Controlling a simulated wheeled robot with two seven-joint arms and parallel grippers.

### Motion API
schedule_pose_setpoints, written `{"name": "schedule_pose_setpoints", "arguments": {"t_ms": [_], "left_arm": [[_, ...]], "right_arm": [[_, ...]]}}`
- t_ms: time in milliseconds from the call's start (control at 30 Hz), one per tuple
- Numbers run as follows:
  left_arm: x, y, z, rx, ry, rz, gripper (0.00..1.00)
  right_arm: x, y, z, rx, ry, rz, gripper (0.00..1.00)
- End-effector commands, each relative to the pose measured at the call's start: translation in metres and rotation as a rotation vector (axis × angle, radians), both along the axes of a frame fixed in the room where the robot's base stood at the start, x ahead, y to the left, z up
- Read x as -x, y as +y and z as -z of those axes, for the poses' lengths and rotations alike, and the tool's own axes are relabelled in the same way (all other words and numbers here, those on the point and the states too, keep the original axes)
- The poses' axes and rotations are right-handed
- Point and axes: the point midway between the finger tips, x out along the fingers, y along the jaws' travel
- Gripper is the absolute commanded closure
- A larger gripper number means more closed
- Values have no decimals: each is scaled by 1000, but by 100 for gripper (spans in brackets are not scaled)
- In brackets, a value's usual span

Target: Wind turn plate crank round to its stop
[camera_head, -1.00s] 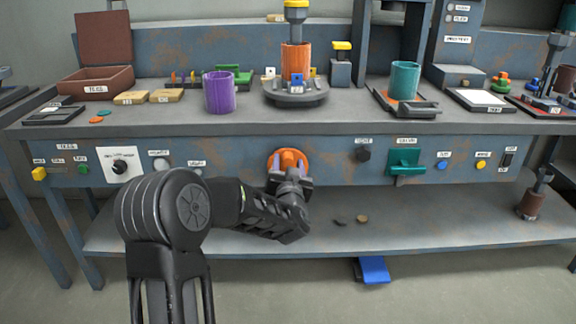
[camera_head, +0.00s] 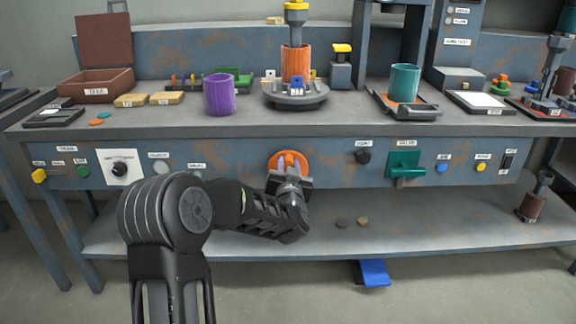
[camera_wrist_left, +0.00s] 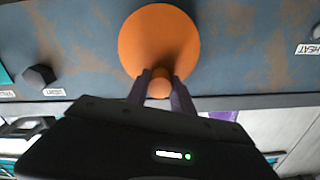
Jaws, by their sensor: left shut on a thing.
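The turn plate crank is an orange disc (camera_head: 289,160) on the bench's front panel, with a small orange knob (camera_wrist_left: 160,87). In the left wrist view the disc (camera_wrist_left: 158,38) fills the top middle, and the knob sits near its edge. My left gripper (camera_wrist_left: 160,86) is shut on the knob, one finger on each side. In the head view my left gripper (camera_head: 288,172) covers the lower part of the disc. The turn plate (camera_head: 296,94) stands on the bench above, bearing an orange cylinder (camera_head: 296,64). My right gripper is not in view.
A purple cup (camera_head: 219,94) stands left of the turn plate. The lower shelf (camera_head: 440,236) is mostly clear.

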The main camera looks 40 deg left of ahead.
Motion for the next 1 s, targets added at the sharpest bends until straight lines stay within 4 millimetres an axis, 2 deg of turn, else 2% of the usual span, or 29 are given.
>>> {"name": "schedule_pose_setpoints", "arguments": {"t_ms": [467,767,1000], "left_arm": [[-1,-2,-1,-23,18,1,100],[-5,-7,-2,-135,103,2,100],[-10,-13,-1,-292,222,3,100]], "right_arm": [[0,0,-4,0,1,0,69],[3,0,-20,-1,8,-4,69],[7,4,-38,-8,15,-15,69]]}}
